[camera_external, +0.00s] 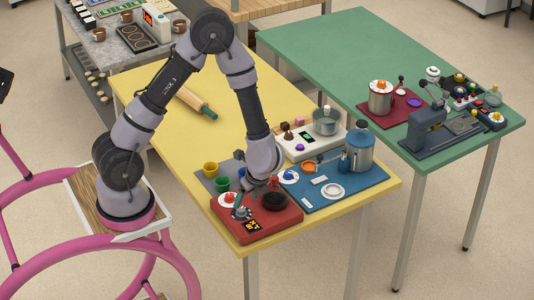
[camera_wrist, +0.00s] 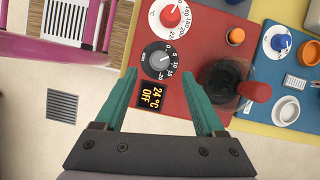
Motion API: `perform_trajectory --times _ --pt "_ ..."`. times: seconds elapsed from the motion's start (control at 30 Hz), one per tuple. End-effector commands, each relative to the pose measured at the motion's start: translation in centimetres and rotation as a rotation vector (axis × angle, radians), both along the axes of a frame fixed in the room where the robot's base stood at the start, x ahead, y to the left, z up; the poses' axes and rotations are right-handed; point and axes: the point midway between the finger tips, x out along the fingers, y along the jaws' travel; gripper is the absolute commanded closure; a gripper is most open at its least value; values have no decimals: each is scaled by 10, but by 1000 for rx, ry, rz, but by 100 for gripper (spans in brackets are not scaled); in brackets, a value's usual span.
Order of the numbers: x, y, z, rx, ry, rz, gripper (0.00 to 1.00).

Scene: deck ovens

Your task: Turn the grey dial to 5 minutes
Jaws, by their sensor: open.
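A red dial (camera_wrist: 170,15) is beside the grey one, and a display (camera_wrist: 150,96) reads 24 °C OFF. A blue mat (camera_external: 345,185) with dishes and a pot lies beyond.

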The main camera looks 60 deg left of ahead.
Motion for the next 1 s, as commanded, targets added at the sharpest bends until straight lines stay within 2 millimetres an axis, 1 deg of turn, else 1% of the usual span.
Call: perform_trajectory --times 0.03,0.1,0.2,0.3,0.43,0.87,0.97,1.0 --pt "2 -4 11 0 -5 0 29" --pt "3 -9 22 0 -6 1 29" --pt "4 -14 35 0 -5 1 29" --pt "4 -17 42 0 -2 0 29" --pt "3 -19 46 1 -1 0 29" --pt "3 -19 46 0 0 0 29" --pt "5 -16 52 2 -13 11 29" --pt "6 -14 58 3 -27 23 29"
